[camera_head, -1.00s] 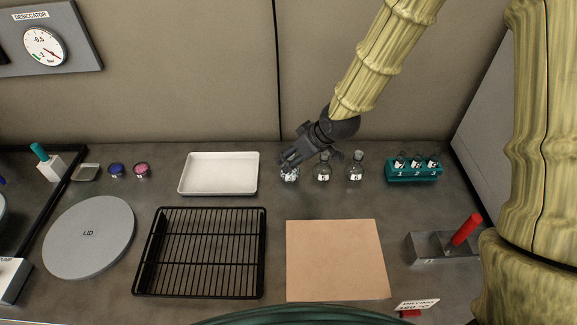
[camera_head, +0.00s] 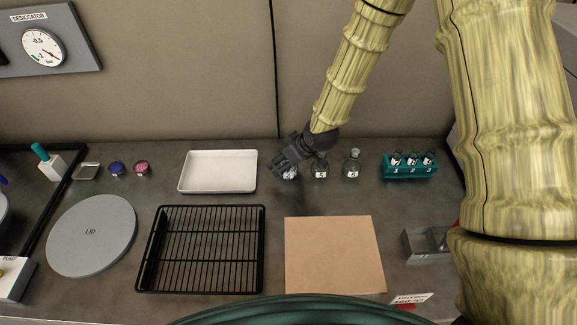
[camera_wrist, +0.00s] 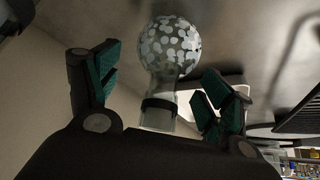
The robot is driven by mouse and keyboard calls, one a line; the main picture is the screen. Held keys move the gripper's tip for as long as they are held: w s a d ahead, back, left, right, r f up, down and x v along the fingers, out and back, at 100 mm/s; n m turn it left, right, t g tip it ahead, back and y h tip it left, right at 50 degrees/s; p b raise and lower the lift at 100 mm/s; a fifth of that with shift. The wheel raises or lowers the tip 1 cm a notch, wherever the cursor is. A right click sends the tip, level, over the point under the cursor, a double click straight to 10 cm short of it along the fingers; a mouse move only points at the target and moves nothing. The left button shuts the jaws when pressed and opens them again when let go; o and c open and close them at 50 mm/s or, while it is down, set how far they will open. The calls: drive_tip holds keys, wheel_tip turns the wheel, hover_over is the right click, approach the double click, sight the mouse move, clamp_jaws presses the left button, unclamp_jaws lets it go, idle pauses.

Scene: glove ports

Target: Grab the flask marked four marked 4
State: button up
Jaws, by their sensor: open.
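A small glass flask (camera_head: 290,173) stands on the bench just right of the white tray, partly hidden by my gripper (camera_head: 283,166); its number cannot be read. In the wrist view the flask (camera_wrist: 169,47) has a round, speckled body and a neck with a dark ring. My gripper (camera_wrist: 160,95) is open, its teal-padded fingers on either side of the flask's neck; I see no contact. To the right stand a flask marked 5 (camera_head: 320,169) and a flask marked 6 (camera_head: 351,168).
A teal rack (camera_head: 409,167) holding flasks marked 1, 2 and 3 stands farther right. A white tray (camera_head: 218,188) lies to the left. A black wire rack (camera_head: 160,260) and a tan board (camera_head: 335,255) lie in front. The bench between these and the flasks is clear.

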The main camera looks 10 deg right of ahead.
drive_tip(key=shift+x, duration=0.85)
drive_tip(key=c, duration=1.1)
drive_tip(key=shift+r, duration=0.15)
